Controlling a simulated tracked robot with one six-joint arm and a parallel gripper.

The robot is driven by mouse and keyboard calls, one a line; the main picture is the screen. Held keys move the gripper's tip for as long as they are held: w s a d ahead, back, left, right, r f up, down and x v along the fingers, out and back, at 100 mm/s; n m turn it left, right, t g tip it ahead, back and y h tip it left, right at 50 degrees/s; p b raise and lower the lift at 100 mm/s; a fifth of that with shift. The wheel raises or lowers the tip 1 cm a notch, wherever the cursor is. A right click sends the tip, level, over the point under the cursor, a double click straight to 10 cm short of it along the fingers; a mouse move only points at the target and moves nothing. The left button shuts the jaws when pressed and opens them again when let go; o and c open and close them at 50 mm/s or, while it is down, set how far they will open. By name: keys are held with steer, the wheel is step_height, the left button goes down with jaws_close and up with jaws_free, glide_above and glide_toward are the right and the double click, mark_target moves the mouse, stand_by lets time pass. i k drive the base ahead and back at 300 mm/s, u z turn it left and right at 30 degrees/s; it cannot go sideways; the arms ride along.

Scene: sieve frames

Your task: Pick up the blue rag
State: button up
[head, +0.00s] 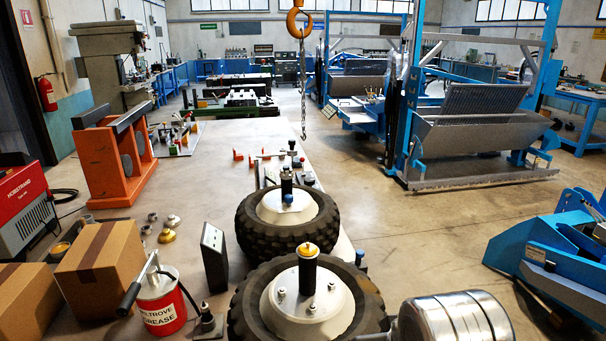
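I cannot make out a blue rag in the head view. A small blue patch (289,198) shows on the hub of the farther tyre, but it is too small to tell what it is. My gripper is not in view, so its state and any hold on a thing do not show.
Cardboard boxes (128,255), a red and white grease can (162,306) and a dark upright block (214,257) stand at left. A hook (297,22) and chain hang above. Open floor (400,235) lies to the right.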

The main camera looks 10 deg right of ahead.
mark_target(297, 164)
steer(key=k, duration=0.5)
steer(key=z, duration=1.65)
steer(key=i, duration=2.1)
